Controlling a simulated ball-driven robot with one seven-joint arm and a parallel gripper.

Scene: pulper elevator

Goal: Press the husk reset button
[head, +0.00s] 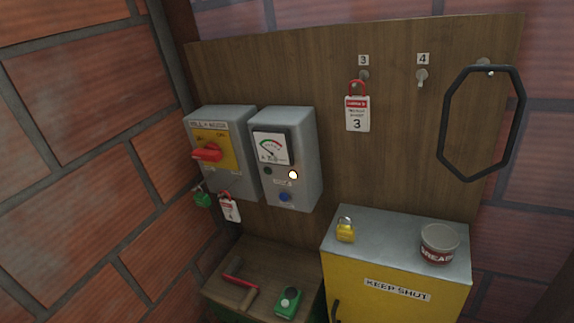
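A grey control box (308,165) is fixed to the brown wooden board. It carries a dial gauge (271,148) with green and red bands, a small dark round spot (268,171), a bright lit lamp (293,175) and a blue round button (284,197) near its bottom. Small labels by the lamp and the button are too small to read, so I cannot confirm which says husk reset. Nothing covers the blue button. My gripper is not in view.
A switch box (240,130) with a red handle is left of it, with a green padlock (202,199) and tag (229,210) below. A yellow cabinet (395,285) holds a yellow padlock (346,232) and tin (439,243). A wooden bench (250,255) holds tools. A black loop (442,120) hangs right.

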